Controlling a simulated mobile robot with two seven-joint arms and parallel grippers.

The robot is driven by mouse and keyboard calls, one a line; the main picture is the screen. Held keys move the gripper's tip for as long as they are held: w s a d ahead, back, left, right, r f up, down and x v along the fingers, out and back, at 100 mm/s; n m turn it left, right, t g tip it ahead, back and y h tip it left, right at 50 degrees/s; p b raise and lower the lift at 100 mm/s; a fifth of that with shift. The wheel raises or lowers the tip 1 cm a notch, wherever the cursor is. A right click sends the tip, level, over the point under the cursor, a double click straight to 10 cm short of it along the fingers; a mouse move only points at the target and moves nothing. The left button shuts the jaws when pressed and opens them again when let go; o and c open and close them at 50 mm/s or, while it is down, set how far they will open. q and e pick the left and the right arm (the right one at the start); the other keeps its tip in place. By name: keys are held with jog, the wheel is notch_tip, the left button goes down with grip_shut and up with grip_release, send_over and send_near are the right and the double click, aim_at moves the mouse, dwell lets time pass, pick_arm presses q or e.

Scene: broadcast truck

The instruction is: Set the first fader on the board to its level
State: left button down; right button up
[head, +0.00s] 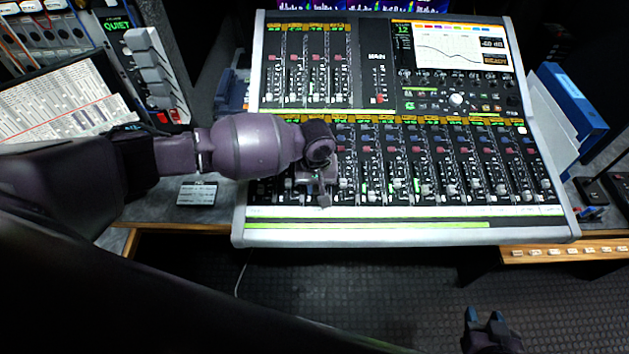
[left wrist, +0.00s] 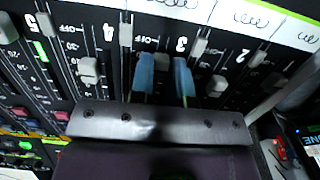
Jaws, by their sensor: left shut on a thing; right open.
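The mixing board (head: 400,237) fills the centre of the head view, with rows of faders across its lower part. My left gripper (head: 318,192) is over the lower left part of the board, and my arm hides the leftmost strips. In the left wrist view its blue fingertips (left wrist: 164,78) are on either side of a grey fader cap (left wrist: 162,62), close to the printed number 3, and shut on it. Other caps stand on both sides, near the numbers 2, 4 and 5. My right gripper (head: 488,330) is open and empty, low over the dark floor.
A rack panel with large grey levers (head: 150,65) and a printed sheet (head: 65,105) are at the left. A blue binder (head: 572,100) stands right of the board. A small card (head: 197,193) lies on the desk left of the board. The floor in front is clear.

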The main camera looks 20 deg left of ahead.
aim_at(316, 188)
pick_arm(q)
jog(key=c, duration=1.1)
grip_release()
jog(key=shift+d+f, duration=0.15)
jog(key=shift+d, duration=0.05)
jog(key=shift+a, duration=0.1)
notch_tip(316, 188, up, 11)
jog(key=shift+f, duration=0.1)
